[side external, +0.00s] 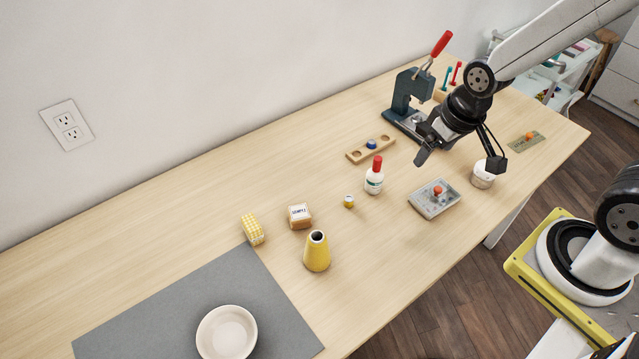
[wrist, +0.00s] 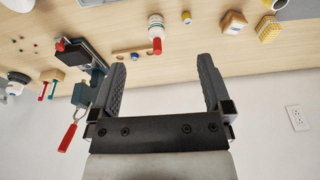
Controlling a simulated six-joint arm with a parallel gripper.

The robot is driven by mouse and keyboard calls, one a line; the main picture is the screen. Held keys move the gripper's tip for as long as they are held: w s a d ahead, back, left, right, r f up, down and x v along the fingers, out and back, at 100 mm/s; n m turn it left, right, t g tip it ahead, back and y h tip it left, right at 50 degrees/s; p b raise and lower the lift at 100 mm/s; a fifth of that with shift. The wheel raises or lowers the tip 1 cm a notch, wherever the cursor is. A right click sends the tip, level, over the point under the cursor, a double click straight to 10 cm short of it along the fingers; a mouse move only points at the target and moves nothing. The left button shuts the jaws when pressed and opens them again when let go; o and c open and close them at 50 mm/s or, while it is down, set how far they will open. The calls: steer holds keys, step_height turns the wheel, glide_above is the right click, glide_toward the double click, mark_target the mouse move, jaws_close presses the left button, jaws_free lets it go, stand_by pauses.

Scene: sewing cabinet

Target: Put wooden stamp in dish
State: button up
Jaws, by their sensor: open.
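The wooden stamp (side external: 300,216) is a small tan block with a white printed label on top. It sits on the table between a yellow checked block and a yellow cone-shaped bottle. In the wrist view a tan block near the top right looks like this stamp (wrist: 233,22). The dish (side external: 227,332) is a round cream bowl, empty, on the grey mat at lower left. My gripper (side external: 458,160) is open and empty above the right part of the table, far from the stamp. Its two fingers also show apart in the wrist view (wrist: 160,85).
A red-capped bottle (side external: 374,176), a small yellow jar (side external: 349,201) and a wooden holder (side external: 371,149) stand between gripper and stamp. A press with red handle (side external: 408,105) is behind the gripper. The yellow bottle (side external: 317,252) and checked block (side external: 252,230) flank the stamp. The grey mat (side external: 150,320) is mostly bare.

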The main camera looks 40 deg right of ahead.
steer(key=w+a+f+m+y, duration=0.2)
steer(key=w+a+f+m, duration=0.45)
steer(key=w+m, duration=0.35)
steer(key=m+y, duration=0.2)
steer(key=m, duration=1)
glide_above(300, 211)
steer(key=s+d, duration=0.1)
steer(key=d, duration=0.1)
step_height(300, 211, down, 10)
steer(key=shift+a+f+g, duration=0.15)
steer(key=shift+f+g, duration=0.1)
steer(key=shift+f, duration=0.45)
steer(key=shift+a+f+g, duration=0.15)
steer(key=shift+f+g, duration=0.1)
steer(key=shift+f, duration=0.45)
steer(key=shift+w+f, duration=0.1)
steer(key=shift+f, duration=0.05)
steer(key=shift+x, duration=2.45)
steer(key=shift+w, duration=0.1)
steer(key=c, duration=1.3)
